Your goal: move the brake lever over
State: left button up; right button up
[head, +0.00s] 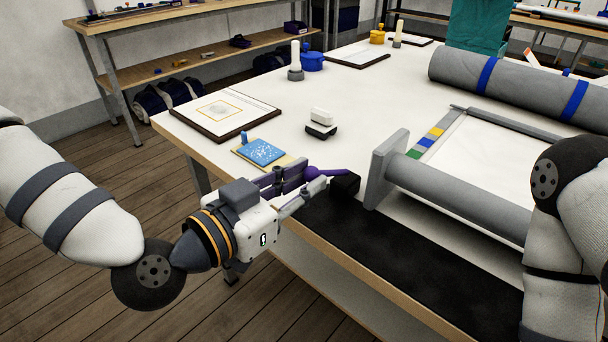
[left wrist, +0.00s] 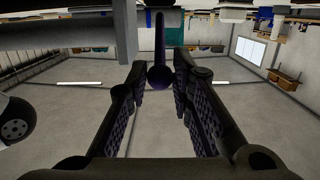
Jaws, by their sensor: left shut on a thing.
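The brake lever (head: 333,172) is a thin purple rod with a round knob (head: 311,172), beside a black block (head: 346,186) at the table's front edge. My left gripper (head: 306,184) reaches in from the left and is shut on the knob. In the left wrist view the knob (left wrist: 160,76) sits between the fingertips (left wrist: 160,84), and the rod (left wrist: 159,36) runs away from it toward the top of the picture. The fingers hide part of the knob in the head view. My right arm shows at the right edge; its gripper is out of view.
A grey roller frame (head: 455,200) with a white sheet stands right of the lever, its upright end plate (head: 385,170) close by. A blue card (head: 262,151), a white-topped block (head: 321,119) and a framed sheet (head: 222,108) lie behind the gripper. A dark mat (head: 420,262) covers the front edge.

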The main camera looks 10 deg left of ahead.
pick_arm(q)
jog(key=shift+f, duration=0.1)
jog(key=shift+s+a+f, duration=0.15)
jog(key=shift+s+f, duration=0.1)
jog(key=shift+f, duration=0.35)
jog(key=shift+s+a+f, duration=0.15)
jog(key=shift+s+f, duration=0.05)
jog(key=shift+f, duration=0.4)
jog(key=o, duration=0.9)
jog(key=shift+o, duration=0.2)
jog(key=shift+r, duration=0.1)
